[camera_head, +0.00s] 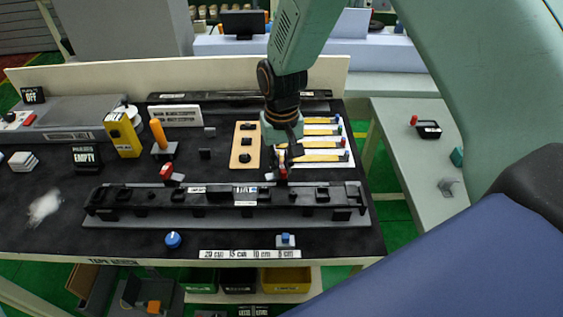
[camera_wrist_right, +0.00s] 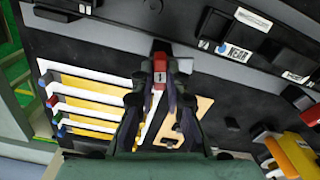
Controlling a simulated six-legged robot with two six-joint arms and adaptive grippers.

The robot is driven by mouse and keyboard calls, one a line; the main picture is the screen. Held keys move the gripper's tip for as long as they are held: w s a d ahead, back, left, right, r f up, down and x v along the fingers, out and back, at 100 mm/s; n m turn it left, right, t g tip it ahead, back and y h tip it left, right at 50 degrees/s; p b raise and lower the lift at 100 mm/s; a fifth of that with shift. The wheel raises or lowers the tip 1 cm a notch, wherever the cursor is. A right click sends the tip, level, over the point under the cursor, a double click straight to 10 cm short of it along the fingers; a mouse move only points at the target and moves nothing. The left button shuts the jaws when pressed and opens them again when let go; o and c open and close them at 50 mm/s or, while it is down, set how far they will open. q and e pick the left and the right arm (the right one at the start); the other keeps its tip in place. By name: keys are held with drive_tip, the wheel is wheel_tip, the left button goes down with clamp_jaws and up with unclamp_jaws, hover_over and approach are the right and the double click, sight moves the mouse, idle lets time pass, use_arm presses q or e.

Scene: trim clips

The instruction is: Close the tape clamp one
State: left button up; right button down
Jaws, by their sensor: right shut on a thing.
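A red clamp piece (camera_wrist_right: 160,73) with a light mark like a "1" sits on a dark mount in the right wrist view. I take it to be tape clamp one. In the head view its red part (camera_head: 283,172) shows at the back edge of the long black fixture (camera_head: 222,212), just below my right gripper (camera_head: 279,158). In the wrist view my right gripper (camera_wrist_right: 158,98) has its fingers on either side of the red piece and is shut on it. The fingertips hide part of its sides. My left gripper is not in view.
A second red clamp (camera_head: 166,171) stands further left behind the fixture. A wooden board (camera_head: 244,127) with black blocks and a white rack of yellow strips (camera_head: 322,144) lie close behind the gripper. A blue knob (camera_head: 173,239) is in front.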

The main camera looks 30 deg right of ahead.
drive_tip(key=n+p, duration=0.2)
drive_tip(key=n, duration=0.1)
drive_tip(key=shift+s+r+p, duration=0.1)
drive_tip(key=shift+r+p, duration=0.1)
drive_tip(key=shift+p, duration=0.1)
drive_tip(key=n+p, duration=0.1)
drive_tip(key=n, duration=0.3)
drive_tip(key=shift+p, duration=0.4)
drive_tip(key=n+p, duration=0.1)
drive_tip(key=n, duration=0.3)
drive_tip(key=shift+n+p, duration=0.55)
drive_tip(key=shift+n, duration=1.25)
drive_tip(key=c, duration=1.8)
unclamp_jaws()
drive_tip(key=o, duration=0.4)
drive_tip(key=shift+f, duration=0.1)
drive_tip(key=shift+o, duration=0.2)
